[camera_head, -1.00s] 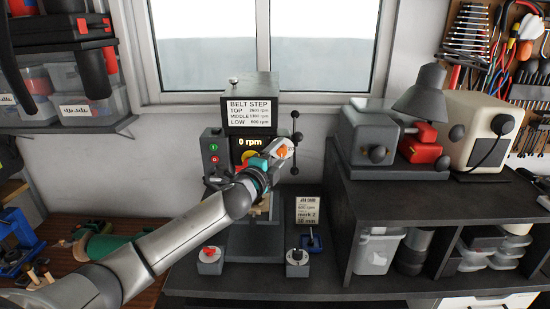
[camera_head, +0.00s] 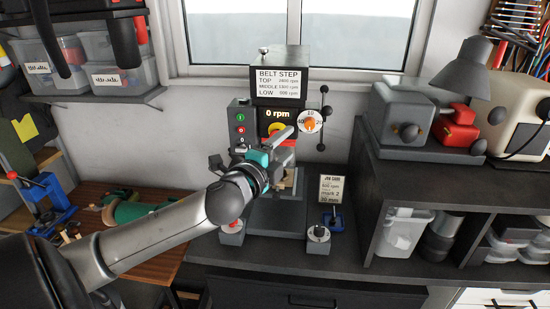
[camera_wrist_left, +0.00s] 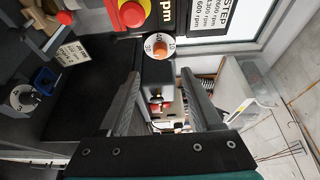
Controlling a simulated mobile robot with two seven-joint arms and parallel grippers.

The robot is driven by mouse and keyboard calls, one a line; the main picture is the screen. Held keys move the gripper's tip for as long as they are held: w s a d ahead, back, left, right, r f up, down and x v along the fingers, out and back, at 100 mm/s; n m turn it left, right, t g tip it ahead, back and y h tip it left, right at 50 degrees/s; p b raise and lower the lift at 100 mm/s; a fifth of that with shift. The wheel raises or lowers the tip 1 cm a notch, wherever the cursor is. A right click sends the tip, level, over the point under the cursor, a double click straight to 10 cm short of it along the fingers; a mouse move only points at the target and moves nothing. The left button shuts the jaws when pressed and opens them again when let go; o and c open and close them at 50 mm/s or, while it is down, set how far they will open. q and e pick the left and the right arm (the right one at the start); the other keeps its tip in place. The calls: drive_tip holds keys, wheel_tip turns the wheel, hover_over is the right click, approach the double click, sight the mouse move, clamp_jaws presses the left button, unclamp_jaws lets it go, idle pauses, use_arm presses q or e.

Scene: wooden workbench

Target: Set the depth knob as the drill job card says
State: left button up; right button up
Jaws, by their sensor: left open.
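The depth knob (camera_head: 310,124) is an orange knob on a white numbered dial at the right of the drill press (camera_head: 277,118). It also shows in the left wrist view (camera_wrist_left: 159,47), beyond and between the fingertips. The job card (camera_head: 331,190) stands right of the drill base; its lower lines seem to read "mark 2" and "30 mm", the print being small. My left gripper (camera_head: 288,140) is open and empty, just left of and below the dial in the head view, apart from the knob. Its two fingers show in the wrist view (camera_wrist_left: 162,85). My right gripper is out of view.
A speed display reads 0 rpm above a red stop button (camera_head: 276,129). A green and red switch box (camera_head: 240,125) is at left, a lever handle (camera_head: 323,117) at right. A dark shelf unit (camera_head: 373,170) bounds the right.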

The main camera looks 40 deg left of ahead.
use_arm(q)
drive_tip(key=shift+s+d+b, duration=0.15)
drive_tip(key=shift+s, duration=0.9)
drive_tip(key=shift+s+d+b, duration=0.15)
drive_tip(key=shift+s, duration=0.9)
drive_tip(key=shift+f, duration=0.1)
